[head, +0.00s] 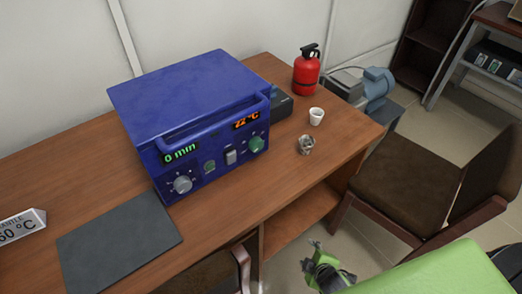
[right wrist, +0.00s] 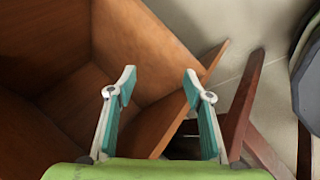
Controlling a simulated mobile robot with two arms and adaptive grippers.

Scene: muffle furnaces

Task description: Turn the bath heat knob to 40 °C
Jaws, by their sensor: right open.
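A blue box-shaped apparatus (head: 190,95) stands on the wooden desk. Its front has a green display (head: 180,154) reading 0 min and an orange display (head: 246,121) that seems to read 22 °C. A green knob (head: 256,144) sits under the orange display, and a silver dial knob (head: 183,184) under the green one. Which knob is the bath heat knob is not legible, though the green one is beside the temperature display. My right gripper (head: 328,264) is below and right of the desk front, away from the knobs. The right wrist view shows its two fingers (right wrist: 160,76) apart and empty. My left gripper is not in view.
A white cup (head: 316,116) and a small metallic object (head: 306,145) stand right of the apparatus, with a red extinguisher (head: 307,72) behind. A dark mat (head: 119,242) and a sign (head: 21,228) ending in 60 °C lie left. A brown chair (head: 411,185) stands at the right.

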